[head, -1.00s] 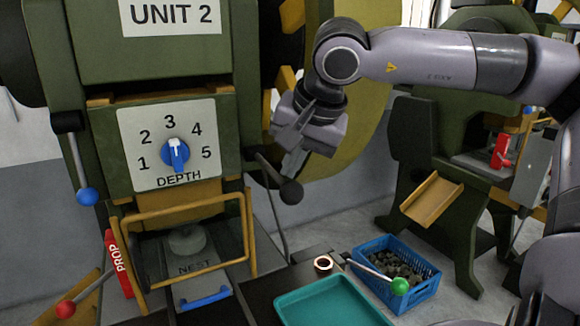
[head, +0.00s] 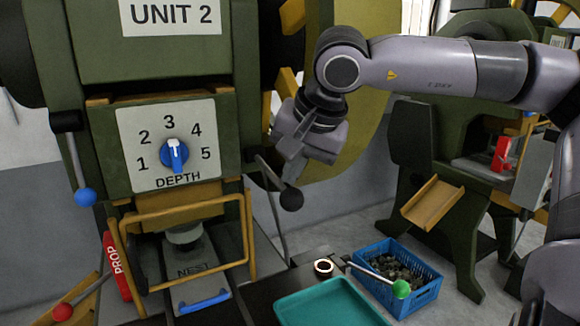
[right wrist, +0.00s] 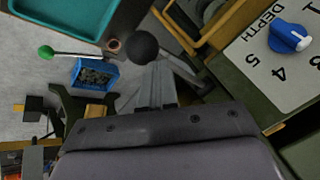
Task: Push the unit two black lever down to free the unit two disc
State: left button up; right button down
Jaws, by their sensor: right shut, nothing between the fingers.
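The unit two black lever, with its round black knob (head: 291,199), sticks out from the right side of the green UNIT 2 press (head: 150,60) and slants down. My right gripper (head: 291,178) is shut and empty, its fingertips pointing down just above or touching the knob; contact is hard to tell. In the right wrist view, the knob (right wrist: 139,46) is just beyond the fingertips (right wrist: 155,82). A small copper-rimmed ring (head: 323,267) lies on the dark surface beside the press; I cannot tell whether it is the unit two disc. My left gripper is not in view.
A teal tray (head: 330,304) and a blue crate (head: 425,292) of dark pieces are at lower right. A green-knobbed lever (head: 401,289) reaches over the crate. A yellow guard frame (head: 250,235), blue-knobbed lever (head: 86,197) and red PROP bar (head: 117,265) are on the press.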

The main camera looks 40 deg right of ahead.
jog(key=shift+f, duration=0.2)
dwell(0.6)
jog(key=shift+w+d+r+p, duration=0.1)
jog(key=shift+w+r+p, duration=0.1)
jog(key=shift+r+p, duration=1.05)
jog(key=shift+w+r+p, duration=0.15)
jog(key=shift+r+p, duration=0.9)
jog(key=shift+r, duration=0.35)
jog(key=shift+r, duration=0.1)
jog(key=r+p, duration=0.4)
jog(key=shift+w+d+r, duration=0.1)
jog(key=shift+w+r, duration=0.25)
